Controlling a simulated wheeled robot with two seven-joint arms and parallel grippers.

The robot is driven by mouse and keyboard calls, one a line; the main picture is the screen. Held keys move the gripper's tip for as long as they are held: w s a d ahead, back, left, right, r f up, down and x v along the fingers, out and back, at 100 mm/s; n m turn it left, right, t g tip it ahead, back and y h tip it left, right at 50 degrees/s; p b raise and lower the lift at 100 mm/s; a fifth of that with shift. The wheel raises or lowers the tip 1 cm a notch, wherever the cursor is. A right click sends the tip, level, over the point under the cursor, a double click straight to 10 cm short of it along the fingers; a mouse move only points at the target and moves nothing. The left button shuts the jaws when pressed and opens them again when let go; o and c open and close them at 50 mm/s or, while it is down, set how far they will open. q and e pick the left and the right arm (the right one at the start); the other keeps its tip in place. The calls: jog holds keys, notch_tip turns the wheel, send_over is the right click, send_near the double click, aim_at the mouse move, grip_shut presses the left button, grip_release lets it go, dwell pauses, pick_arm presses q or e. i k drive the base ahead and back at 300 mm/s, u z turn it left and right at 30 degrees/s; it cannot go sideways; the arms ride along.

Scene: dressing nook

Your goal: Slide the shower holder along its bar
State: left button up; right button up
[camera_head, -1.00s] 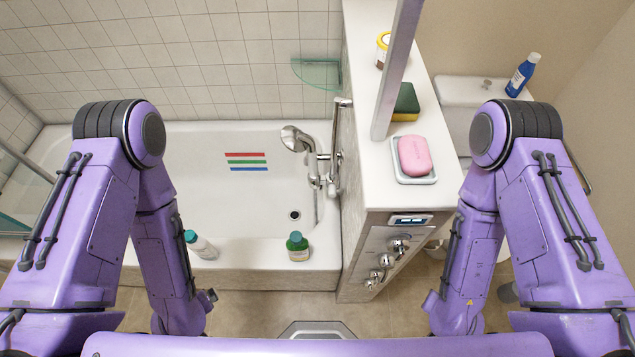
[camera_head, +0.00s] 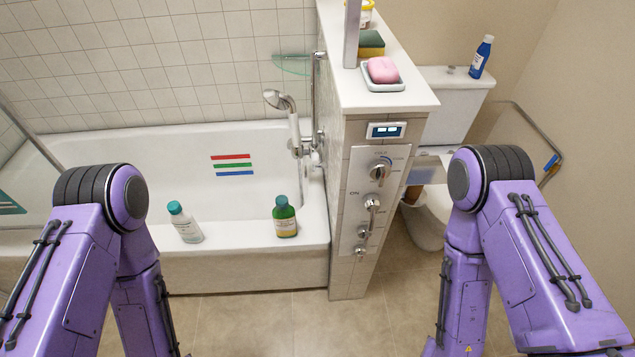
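The hand shower (camera_head: 281,101) has a chrome head and a pale handle. It hangs in its holder (camera_head: 300,147) on the vertical chrome bar (camera_head: 315,100), which is fixed to the tub side of the tiled half wall. The bar is seen nearly edge-on, and the holder's exact shape is too small to make out. Both of my purple arms come in at the lower left and lower right and point down. Both grippers are below the picture's edge, so neither shows, and nothing of mine is near the bar.
A white bathtub (camera_head: 135,150) stands left of the half wall, with a white bottle (camera_head: 186,224) and a green bottle (camera_head: 285,217) on its front ledge. The control panel (camera_head: 373,200) faces me. Soap (camera_head: 382,70) lies on the wall top. The tiled floor (camera_head: 265,315) ahead is clear.

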aim_at(315, 153)
jog(key=k, duration=0.25)
jog(key=u, duration=1.4)
jog(key=i, duration=0.9)
jog(key=z, duration=2)
